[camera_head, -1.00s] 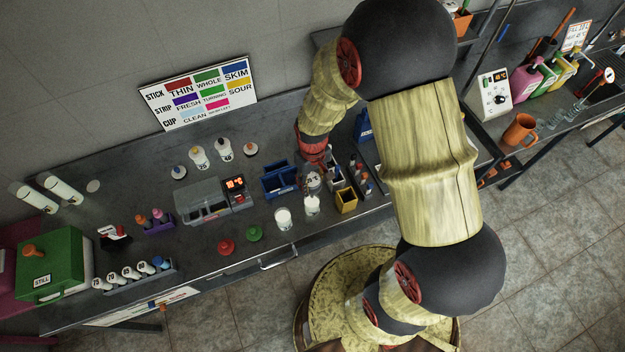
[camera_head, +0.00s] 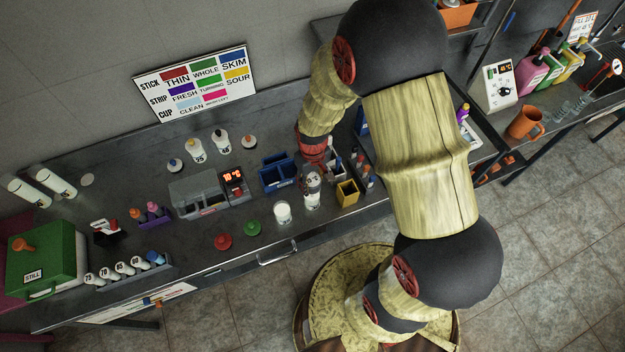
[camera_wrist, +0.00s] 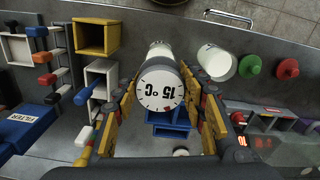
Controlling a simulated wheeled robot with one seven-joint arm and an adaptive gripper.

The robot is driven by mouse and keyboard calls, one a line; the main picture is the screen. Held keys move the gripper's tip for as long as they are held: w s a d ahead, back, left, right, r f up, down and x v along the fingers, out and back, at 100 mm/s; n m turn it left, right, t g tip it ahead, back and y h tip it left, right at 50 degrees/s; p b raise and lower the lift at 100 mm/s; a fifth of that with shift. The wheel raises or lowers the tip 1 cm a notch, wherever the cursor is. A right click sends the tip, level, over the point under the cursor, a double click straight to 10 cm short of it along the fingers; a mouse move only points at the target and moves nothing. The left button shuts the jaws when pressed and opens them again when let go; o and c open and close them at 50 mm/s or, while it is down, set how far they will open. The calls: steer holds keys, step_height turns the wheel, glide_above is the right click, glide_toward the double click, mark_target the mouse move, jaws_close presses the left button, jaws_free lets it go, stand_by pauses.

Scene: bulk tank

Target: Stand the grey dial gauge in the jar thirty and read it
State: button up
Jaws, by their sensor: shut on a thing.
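My gripper (camera_wrist: 165,98) is shut on the grey dial gauge (camera_wrist: 160,92), with a finger on either side. A glass jar with white contents (camera_head: 312,200) stands right below the gauge in the head view. The jar also shows behind the dial in the wrist view (camera_wrist: 159,50). I cannot tell how deep the stem sits in it, and no number on it is readable. A second white-filled jar (camera_head: 282,212) stands to its left.
Close around are a blue bin (camera_head: 277,174), a yellow open box (camera_head: 347,192), a grey unit with a red display (camera_head: 233,181), and red (camera_head: 223,241) and green (camera_head: 252,227) lids. Bottles (camera_head: 196,150) stand behind. The bench front is clear near the lids.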

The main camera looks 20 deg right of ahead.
steer(key=shift+f+b, duration=1.85)
steer(key=shift+f, duration=0.85)
steer(key=o, duration=1.3)
steer(key=shift+c, duration=0.2)
steer(key=shift+o, duration=0.4)
step_height(320, 180, up, 12)
